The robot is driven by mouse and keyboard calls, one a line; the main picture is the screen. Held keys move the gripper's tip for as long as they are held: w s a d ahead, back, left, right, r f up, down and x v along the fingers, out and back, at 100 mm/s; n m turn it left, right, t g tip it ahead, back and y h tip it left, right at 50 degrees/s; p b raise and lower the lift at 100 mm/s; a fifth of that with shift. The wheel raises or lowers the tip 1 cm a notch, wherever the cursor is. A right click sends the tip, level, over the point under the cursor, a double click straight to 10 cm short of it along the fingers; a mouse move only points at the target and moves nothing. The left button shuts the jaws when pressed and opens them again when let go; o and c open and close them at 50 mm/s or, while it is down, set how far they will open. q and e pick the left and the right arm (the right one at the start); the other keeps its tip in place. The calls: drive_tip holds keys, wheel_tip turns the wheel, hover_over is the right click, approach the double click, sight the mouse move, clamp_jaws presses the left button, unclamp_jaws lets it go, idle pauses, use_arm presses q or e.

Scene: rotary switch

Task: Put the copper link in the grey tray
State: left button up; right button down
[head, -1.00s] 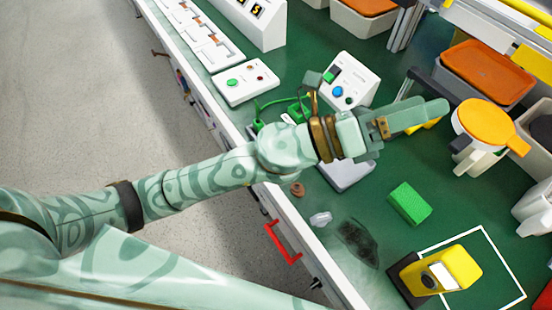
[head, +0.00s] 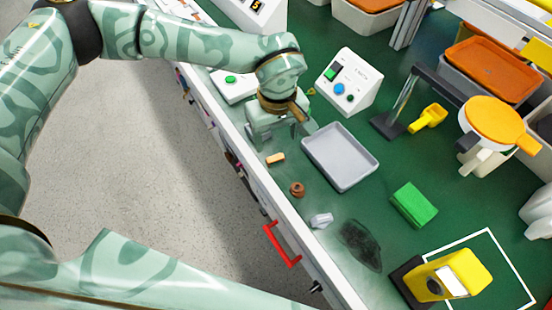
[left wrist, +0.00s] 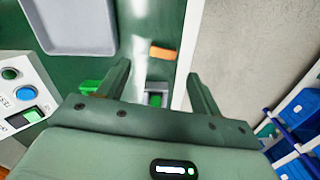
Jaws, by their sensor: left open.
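A small orange-copper bar, the copper link (head: 275,158), lies on the green bench near its front edge. It also shows in the left wrist view (left wrist: 162,53), beyond the fingertips. The grey tray (head: 340,157) lies empty to its right; its corner shows at upper left in the left wrist view (left wrist: 72,47). My left gripper (head: 281,138) is open and points down, just behind the link and apart from it. In the left wrist view its fingers (left wrist: 158,82) stand wide apart, with a small grey-and-green object (left wrist: 157,97) between them in the picture. My right gripper is not in view.
A brown round piece (head: 297,189), a clear lump (head: 321,220) and a green block (head: 413,204) lie nearby. A white control box (head: 347,82) stands behind the tray. A dark stand (head: 390,122) and yellow scoop (head: 430,116) are to the right.

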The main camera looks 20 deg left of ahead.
sight(276, 159)
use_arm(q)
wheel_tip(276, 159, down, 2)
drive_tip(key=shift+f, duration=0.15)
drive_tip(key=f, duration=0.1)
drive_tip(key=f+b, duration=0.1)
drive_tip(key=f, duration=0.1)
drive_tip(key=f+b, duration=0.1)
drive_tip(key=shift+s+f, duration=0.3)
drive_tip(key=shift+f, duration=0.1)
drive_tip(key=shift+r, duration=0.15)
drive_tip(key=shift+c, duration=1.3)
drive_tip(key=c, duration=0.9)
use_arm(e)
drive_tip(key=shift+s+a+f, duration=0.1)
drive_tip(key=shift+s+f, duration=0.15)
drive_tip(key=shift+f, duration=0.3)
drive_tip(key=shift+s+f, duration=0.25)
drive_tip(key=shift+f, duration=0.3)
